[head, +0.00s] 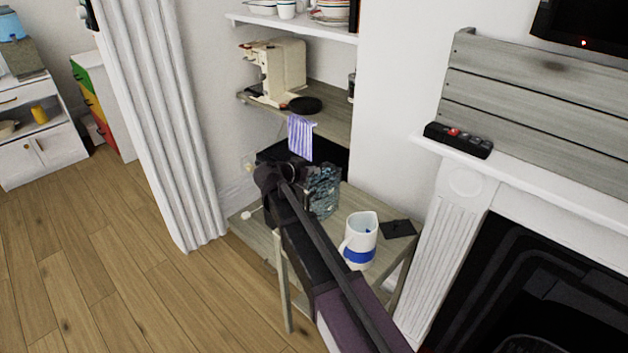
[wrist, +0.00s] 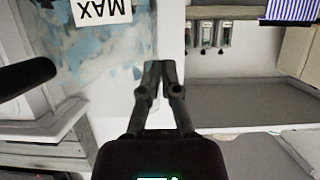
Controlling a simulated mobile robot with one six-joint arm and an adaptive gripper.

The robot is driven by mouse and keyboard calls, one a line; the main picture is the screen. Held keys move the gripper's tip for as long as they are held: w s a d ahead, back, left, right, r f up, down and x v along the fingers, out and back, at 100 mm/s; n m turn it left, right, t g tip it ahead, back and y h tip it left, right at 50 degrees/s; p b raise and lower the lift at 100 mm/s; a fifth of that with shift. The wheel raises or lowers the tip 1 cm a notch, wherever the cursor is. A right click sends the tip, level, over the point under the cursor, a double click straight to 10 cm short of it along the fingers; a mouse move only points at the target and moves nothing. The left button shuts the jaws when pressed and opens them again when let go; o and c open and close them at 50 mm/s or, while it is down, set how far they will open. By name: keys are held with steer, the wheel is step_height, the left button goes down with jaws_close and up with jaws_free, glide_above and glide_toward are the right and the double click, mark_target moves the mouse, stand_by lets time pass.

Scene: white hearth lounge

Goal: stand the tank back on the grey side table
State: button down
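The tank, a box with mottled blue-grey sides (head: 324,190), is upright at the back of the grey side table (head: 345,203) in the head view, partly hidden by my arm. In the wrist view a mottled blue-grey surface (wrist: 110,62) with a white "MAX" label fills the upper left, and I take it to be the tank. My gripper (wrist: 160,66) has its fingertips together at this surface's right edge, with nothing visible between them. I cannot tell whether they touch it. In the head view my gripper (head: 268,178) is just left of the tank.
A white jug (head: 360,238) with a blue band and a flat black item (head: 398,229) are on the table, right of the tank. A striped cloth (head: 300,138) hangs above the tank, below a shelf (head: 330,112). The fireplace is at right; the floor at left is clear.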

steer(key=shift+f+b, duration=1.05)
steer(key=shift+f, duration=0.4)
steer(key=c, duration=0.8)
jaws_free()
steer(key=shift+r, duration=0.2)
steer(key=shift+s+a+r, duration=0.1)
steer(key=shift+s+a, duration=0.1)
steer(key=shift+s, duration=0.05)
steer(key=p+v, duration=0.4)
steer(key=v, duration=0.7)
steer(key=shift+a+p, duration=0.15)
steer(key=shift+p, duration=0.2)
steer(key=shift+s, duration=0.2)
